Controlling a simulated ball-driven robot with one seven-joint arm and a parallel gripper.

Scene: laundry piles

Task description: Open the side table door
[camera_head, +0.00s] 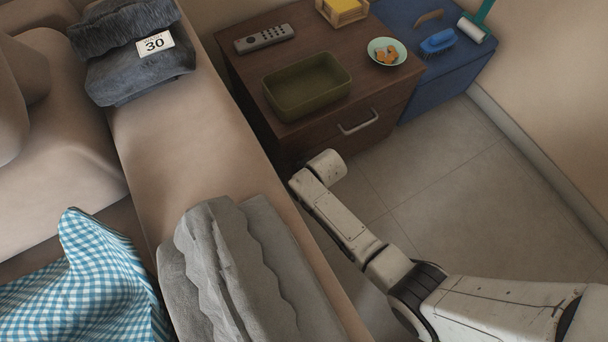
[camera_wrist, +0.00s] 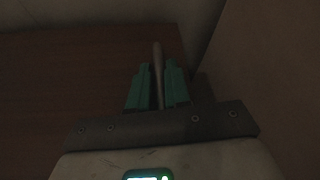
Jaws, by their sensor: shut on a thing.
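The side table (camera_head: 330,50) is dark brown wood and stands at the upper middle of the head view. Its upper front has a drawer with a silver bar handle (camera_head: 358,123). My arm reaches to the table's lower front, where its end hides my fingers and most of the lower front. In the wrist view my gripper (camera_wrist: 158,74) has teal fingers shut on a thin upright bar handle (camera_wrist: 157,50). A dark brown wooden panel (camera_wrist: 60,75), seemingly the door, lies behind it. I cannot tell whether it is ajar.
The tabletop holds a green tray (camera_head: 307,86), a remote (camera_head: 264,39), a bowl (camera_head: 387,51) and a yellow box (camera_head: 342,10). A blue cabinet (camera_head: 440,75) stands to the right. The beige sofa (camera_head: 170,150) bounds the left. Tiled floor (camera_head: 440,165) is clear at right.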

